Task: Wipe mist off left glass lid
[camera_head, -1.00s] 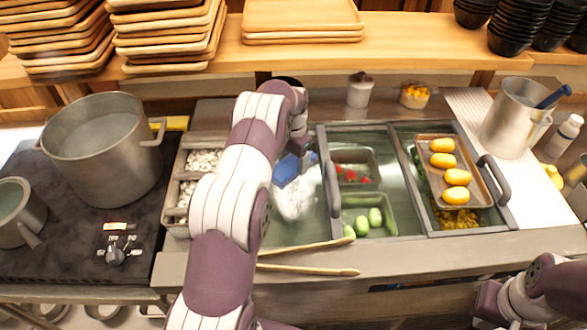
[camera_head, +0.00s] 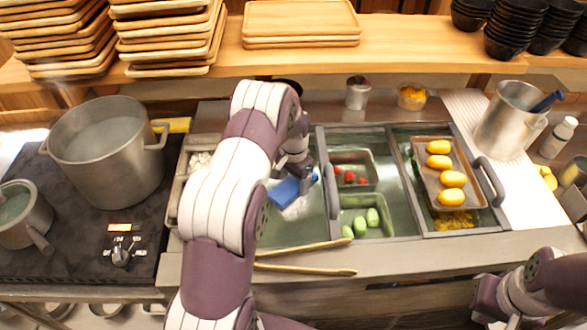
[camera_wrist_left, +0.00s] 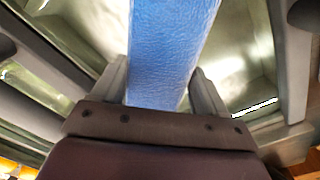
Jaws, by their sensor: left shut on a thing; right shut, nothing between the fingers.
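The left glass lid (camera_head: 291,231) lies over the left part of the counter bin, with a grey handle (camera_head: 331,192) at its right side. My left gripper (camera_head: 301,176) is shut on a blue cloth or sponge (camera_head: 287,193) over this lid; whether it touches the glass I cannot tell. The blue piece (camera_wrist_left: 172,45) fills the space between the fingers in the left wrist view. No white mist patch shows on the visible glass; my left arm hides the lid's left part. My right gripper (camera_head: 486,298) is shut and empty at the lower right, away from the lid.
Wooden tongs (camera_head: 305,270) lie along the counter's front edge. A large pot (camera_head: 105,160) stands on the stove at left, a metal jug (camera_head: 505,125) at right.

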